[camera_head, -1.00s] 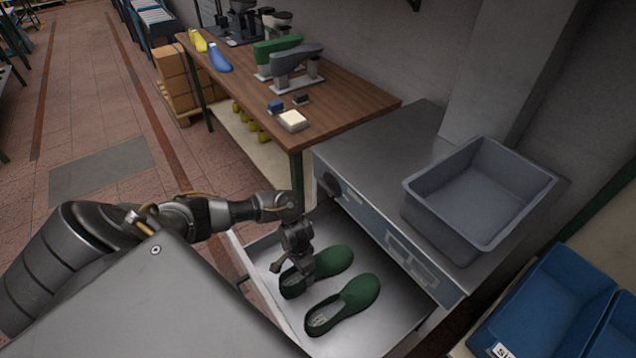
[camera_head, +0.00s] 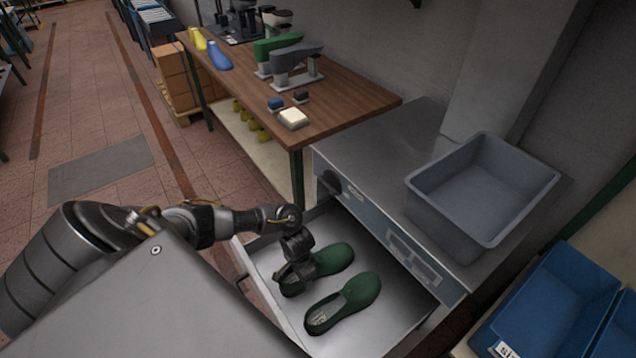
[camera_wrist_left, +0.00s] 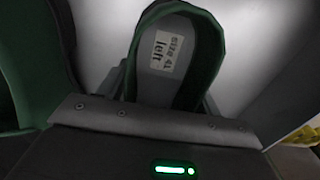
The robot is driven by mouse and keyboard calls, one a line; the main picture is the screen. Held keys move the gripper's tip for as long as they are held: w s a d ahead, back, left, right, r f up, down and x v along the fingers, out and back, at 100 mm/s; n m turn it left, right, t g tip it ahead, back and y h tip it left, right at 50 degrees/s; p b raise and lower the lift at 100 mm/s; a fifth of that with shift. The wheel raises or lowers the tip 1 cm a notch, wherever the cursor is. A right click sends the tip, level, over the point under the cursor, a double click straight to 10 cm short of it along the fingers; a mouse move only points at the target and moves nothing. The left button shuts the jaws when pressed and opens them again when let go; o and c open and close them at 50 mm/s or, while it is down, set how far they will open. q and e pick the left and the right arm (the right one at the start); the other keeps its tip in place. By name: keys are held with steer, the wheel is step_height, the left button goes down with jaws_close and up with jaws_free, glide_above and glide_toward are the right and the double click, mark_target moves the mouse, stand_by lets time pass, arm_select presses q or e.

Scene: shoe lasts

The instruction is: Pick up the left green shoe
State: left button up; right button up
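The left green shoe (camera_head: 334,258) lies in the open drawer, toe pointing to the upper right. Its heel end is partly hidden by my left gripper (camera_head: 297,274). In the left wrist view the shoe (camera_wrist_left: 208,62) shows its opening and an insole label with the word "left". The gripper's fingers (camera_wrist_left: 162,98) are apart, one on each side of the shoe's heel end. I cannot tell whether they touch it. The other green shoe (camera_head: 345,303) lies beside it, nearer the front, apart from the gripper. My right gripper is not in view.
The metal drawer (camera_head: 385,325) extends from a grey cabinet (camera_head: 385,150) with a grey bin (camera_head: 480,195) on top. Blue bins (camera_head: 545,305) stand at the lower right. A wooden workbench (camera_head: 345,100) with shoe lasts and tools stands behind.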

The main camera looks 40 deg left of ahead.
arm_select(q)
steer(key=c, duration=0.7)
step_height(320, 180, up, 12)
steer(key=p, duration=0.4)
steer(key=d+p, duration=0.1)
steer(key=d, duration=0.4)
steer(key=s+d+p, duration=0.1)
steer(key=d, duration=0.5)
steer(key=d+p, duration=0.1)
steer(key=d, duration=0.5)
steer(key=shift+s, duration=0.3)
steer(key=shift+d, duration=0.5)
steer(key=shift+c, duration=0.2)
